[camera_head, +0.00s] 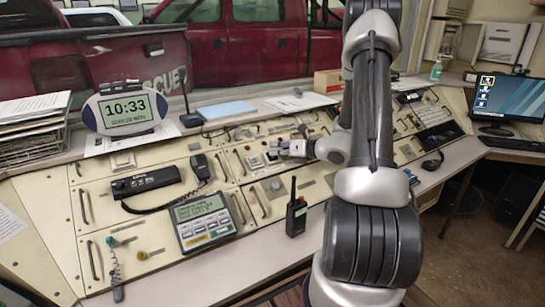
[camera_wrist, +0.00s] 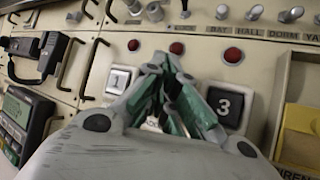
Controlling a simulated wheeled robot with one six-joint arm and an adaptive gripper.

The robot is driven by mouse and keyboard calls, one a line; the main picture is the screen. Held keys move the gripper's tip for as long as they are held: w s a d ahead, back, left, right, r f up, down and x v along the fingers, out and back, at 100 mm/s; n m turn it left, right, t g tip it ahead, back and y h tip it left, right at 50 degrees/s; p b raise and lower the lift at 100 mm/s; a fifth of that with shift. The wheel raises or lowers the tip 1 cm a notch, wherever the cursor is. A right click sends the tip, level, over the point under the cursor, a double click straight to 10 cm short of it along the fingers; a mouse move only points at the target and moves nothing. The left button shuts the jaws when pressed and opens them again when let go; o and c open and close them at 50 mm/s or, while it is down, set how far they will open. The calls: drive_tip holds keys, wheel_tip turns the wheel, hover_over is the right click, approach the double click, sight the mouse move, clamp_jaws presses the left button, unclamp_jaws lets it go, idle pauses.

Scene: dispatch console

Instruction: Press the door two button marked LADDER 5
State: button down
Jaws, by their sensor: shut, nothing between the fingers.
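My gripper (camera_wrist: 165,72) is shut and empty, its green-padded fingers over the middle of the door button row in the wrist view. A button marked 1 (camera_wrist: 119,79) shows to the left of the fingers, and a button marked 3 (camera_wrist: 226,105) to the right. The button between them is hidden behind the fingers; only a scrap of a label (camera_wrist: 152,123) shows there, too little to read fully. I cannot tell whether the fingertips touch it. In the head view my gripper (camera_head: 276,149) is low over the console's middle panel.
Red lamps (camera_wrist: 176,48) sit above the buttons, with labelled switches (camera_wrist: 222,13) higher up. A yellow item (camera_wrist: 302,120) lies in a recess at right. A black handset (camera_head: 146,181), a display unit (camera_head: 204,221) and a handheld radio (camera_head: 296,212) are on the console.

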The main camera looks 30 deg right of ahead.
drive_tip(key=shift+w+f, duration=0.15)
drive_tip(key=shift+f, duration=0.1)
drive_tip(key=shift+r, duration=0.1)
idle(0.5)
drive_tip(key=shift+s+r, duration=0.5)
drive_tip(key=shift+r, duration=0.2)
drive_tip(key=s+r, duration=0.1)
drive_tip(key=r, duration=0.1)
drive_tip(key=s+r, duration=0.1)
drive_tip(key=r, duration=0.1)
drive_tip(key=shift+s+r, duration=0.1)
drive_tip(key=shift+s, duration=0.25)
idle(0.5)
wheel_tip(320, 180, up, 8)
idle(0.6)
